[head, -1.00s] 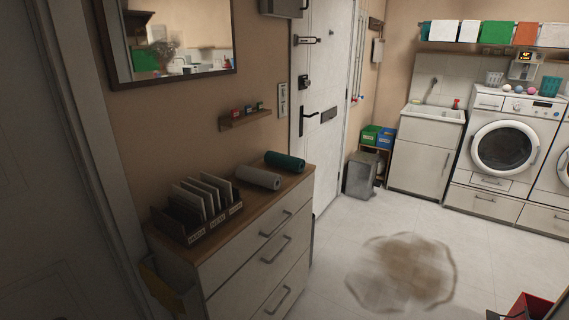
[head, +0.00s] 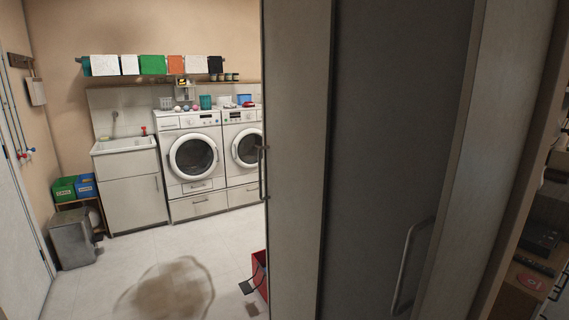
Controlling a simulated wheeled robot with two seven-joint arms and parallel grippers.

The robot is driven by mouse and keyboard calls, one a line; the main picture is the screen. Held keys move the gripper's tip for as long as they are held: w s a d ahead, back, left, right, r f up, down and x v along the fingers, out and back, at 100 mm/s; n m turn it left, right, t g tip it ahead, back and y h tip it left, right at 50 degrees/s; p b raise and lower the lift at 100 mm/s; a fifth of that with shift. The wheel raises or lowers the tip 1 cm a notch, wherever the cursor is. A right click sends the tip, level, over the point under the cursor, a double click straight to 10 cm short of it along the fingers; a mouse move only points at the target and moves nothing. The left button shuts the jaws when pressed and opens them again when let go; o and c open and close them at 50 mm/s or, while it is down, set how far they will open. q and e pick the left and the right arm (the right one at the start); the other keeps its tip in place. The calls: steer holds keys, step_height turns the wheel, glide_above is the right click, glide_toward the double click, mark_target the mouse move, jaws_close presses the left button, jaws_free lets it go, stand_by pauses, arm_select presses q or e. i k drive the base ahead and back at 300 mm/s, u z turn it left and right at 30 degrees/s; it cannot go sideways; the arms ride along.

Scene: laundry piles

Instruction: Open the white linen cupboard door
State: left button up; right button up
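A tall pale cupboard-like unit (head: 295,200) fills the right middle of the head view, very close to me. Its narrow pale panel has a vertical bar handle (head: 262,172) at its left edge. Beside it is a wide, dark grey panel (head: 395,130) in shadow, with a curved bar handle (head: 408,268) low on its right side. A pale upright panel (head: 495,140) stands right of that. I cannot tell for certain which panel is the white linen cupboard's door, or whether it is ajar. Neither of my grippers is in view.
Two washing machines (head: 194,158), a sink cabinet (head: 135,190) and a grey bin (head: 73,238) line the far wall. A brown stain (head: 172,292) marks the floor. A red box (head: 261,272) stands by the unit's left edge. Shelving (head: 530,280) is at far right.

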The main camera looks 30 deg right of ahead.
mark_target(299, 34)
steer(key=z, duration=0.1)
steer(key=i, duration=0.25)
steer(key=z, duration=0.95)
steer(key=i, duration=1.2)
steer(key=z, duration=0.55)
